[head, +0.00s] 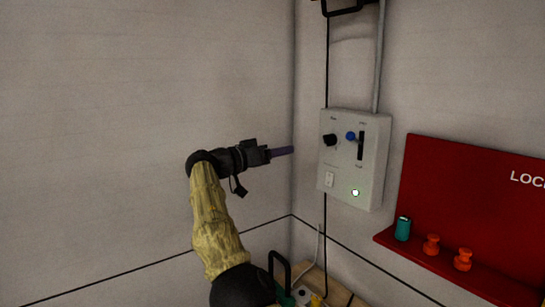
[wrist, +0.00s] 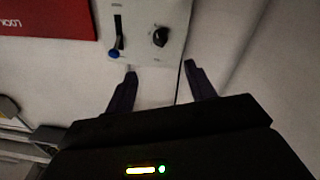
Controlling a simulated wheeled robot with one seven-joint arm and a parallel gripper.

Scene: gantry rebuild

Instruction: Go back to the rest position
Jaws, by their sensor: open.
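My gripper (head: 283,151) reaches toward the wall control box from the left in the head view, with a visible gap between its fingertips and the box. In the wrist view my gripper (wrist: 160,70) shows two dark purple fingers spread apart with nothing between them. The control box (head: 341,184) is light grey and fixed to the wall. It carries a black knob (head: 330,140), a blue-tipped slider (head: 351,136), a white switch (head: 329,179) and a lit greenish-white lamp (head: 355,192). The box (wrist: 141,50) also shows at the top of the wrist view, beyond the fingertips.
A red lockout board (head: 450,190) with a shelf hangs right of the box, holding a teal item (head: 402,229) and two orange items (head: 432,244). A cluttered surface (head: 335,290) lies below. A conduit (head: 380,60) runs above the box. The wall left of my arm is bare.

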